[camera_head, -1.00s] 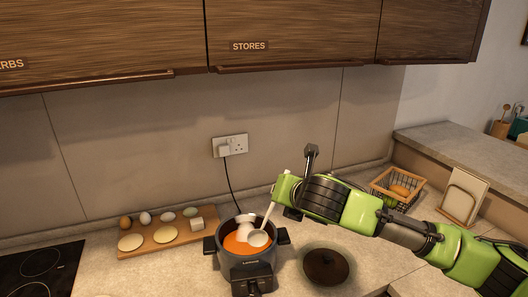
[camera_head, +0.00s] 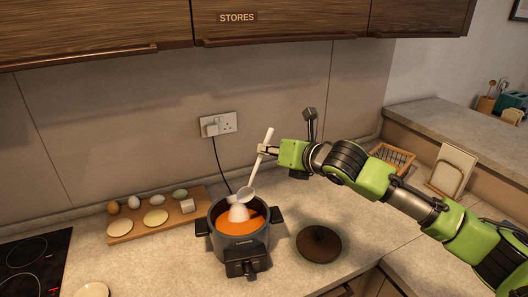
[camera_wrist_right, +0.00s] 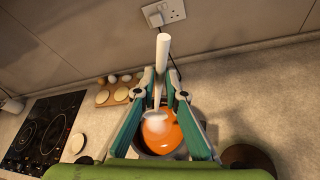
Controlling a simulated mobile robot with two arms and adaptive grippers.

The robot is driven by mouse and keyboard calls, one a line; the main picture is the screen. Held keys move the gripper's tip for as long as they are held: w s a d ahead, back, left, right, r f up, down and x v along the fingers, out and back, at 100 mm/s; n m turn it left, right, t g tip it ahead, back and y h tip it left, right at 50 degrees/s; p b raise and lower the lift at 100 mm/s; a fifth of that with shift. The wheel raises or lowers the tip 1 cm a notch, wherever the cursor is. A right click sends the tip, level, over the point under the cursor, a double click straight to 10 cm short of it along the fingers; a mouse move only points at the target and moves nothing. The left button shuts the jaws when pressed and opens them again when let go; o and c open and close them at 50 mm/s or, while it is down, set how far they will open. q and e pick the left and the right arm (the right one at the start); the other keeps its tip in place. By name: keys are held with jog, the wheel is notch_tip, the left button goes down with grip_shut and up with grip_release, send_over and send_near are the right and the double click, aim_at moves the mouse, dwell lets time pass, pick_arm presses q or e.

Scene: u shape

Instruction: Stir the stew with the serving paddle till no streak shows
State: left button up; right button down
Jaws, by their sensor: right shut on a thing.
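The serving paddle (camera_head: 246,193) is pale, with a long white handle and a rounded head. My right gripper (camera_head: 266,150) is shut on its handle, above and to the right of the pot. The paddle tilts, its head above the stew near the pot's back; I cannot tell if it touches. The stew (camera_head: 253,224) is orange, in a dark pot (camera_head: 240,250), with a clear white patch (camera_head: 238,213) on it. In the right wrist view the handle (camera_wrist_right: 162,55) stands between the fingers, and the stew (camera_wrist_right: 162,138) shows below. My left gripper is not in view.
A dark round lid (camera_head: 319,243) lies right of the pot. A wooden board (camera_head: 130,228) with eggs and pale rounds is at the left, near a black hob (camera_head: 35,262). A cord runs from the wall socket (camera_head: 218,124) behind the pot.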

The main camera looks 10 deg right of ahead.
notch_tip(320, 180, down, 13)
jog(key=a+b, duration=0.2)
jog(key=b, duration=0.4)
jog(key=shift+s+a+r+b, duration=0.15)
jog(key=shift+s+r+b, duration=0.05)
jog(key=shift+s+b, duration=0.2)
dwell(0.4)
dwell(0.4)
